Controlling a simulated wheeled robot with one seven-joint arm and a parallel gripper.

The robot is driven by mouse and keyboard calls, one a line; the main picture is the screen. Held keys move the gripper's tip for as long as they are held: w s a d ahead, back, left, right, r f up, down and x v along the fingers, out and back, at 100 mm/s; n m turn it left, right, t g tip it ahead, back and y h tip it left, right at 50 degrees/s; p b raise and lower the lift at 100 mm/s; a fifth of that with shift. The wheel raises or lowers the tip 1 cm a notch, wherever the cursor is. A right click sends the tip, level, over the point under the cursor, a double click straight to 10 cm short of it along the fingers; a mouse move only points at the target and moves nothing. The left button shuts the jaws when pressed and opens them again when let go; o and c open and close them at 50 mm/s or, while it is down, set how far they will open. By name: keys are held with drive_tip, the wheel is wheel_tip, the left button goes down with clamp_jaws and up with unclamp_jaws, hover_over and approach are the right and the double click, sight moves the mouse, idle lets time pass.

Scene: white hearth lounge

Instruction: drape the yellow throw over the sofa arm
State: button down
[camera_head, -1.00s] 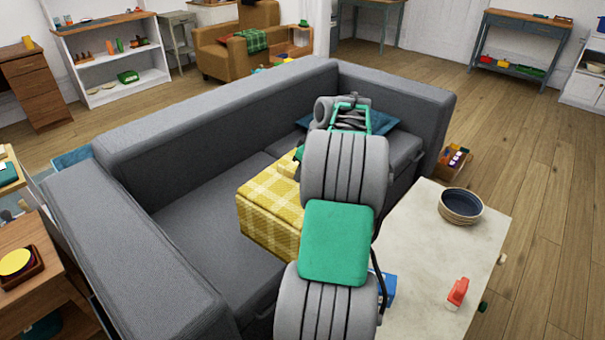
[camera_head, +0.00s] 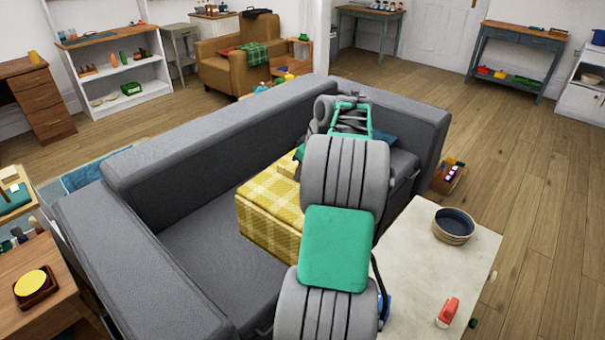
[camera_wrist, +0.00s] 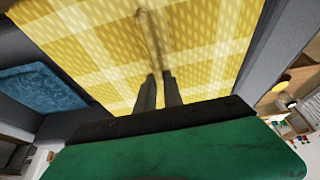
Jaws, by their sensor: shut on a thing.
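The yellow checked throw (camera_head: 268,207) hangs from my gripper like a folded block, above the grey sofa's seat. It fills the upper middle of the wrist view (camera_wrist: 95,45). My gripper (camera_wrist: 158,80) has its two fingers close together on the throw; in the head view my arm hides most of it. The grey sofa (camera_head: 215,125) has one arm (camera_head: 135,262) at the left front and another (camera_head: 402,108) at the far right. The throw is apart from the left arm in the picture. Whether its underside touches the seat cannot be told.
A pale table (camera_head: 425,275) stands at the right, with a dark bowl (camera_head: 454,226) and a red-and-white object (camera_head: 447,312). A blue cushion (camera_wrist: 45,88) lies on the sofa. A wooden side table (camera_head: 40,290) stands beside the left arm. Open floor lies at the right.

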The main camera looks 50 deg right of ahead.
wheel_tip(320, 180, up, 11)
drive_tip(key=p, duration=0.8)
drive_tip(key=shift+f, duration=0.2)
idle(0.5)
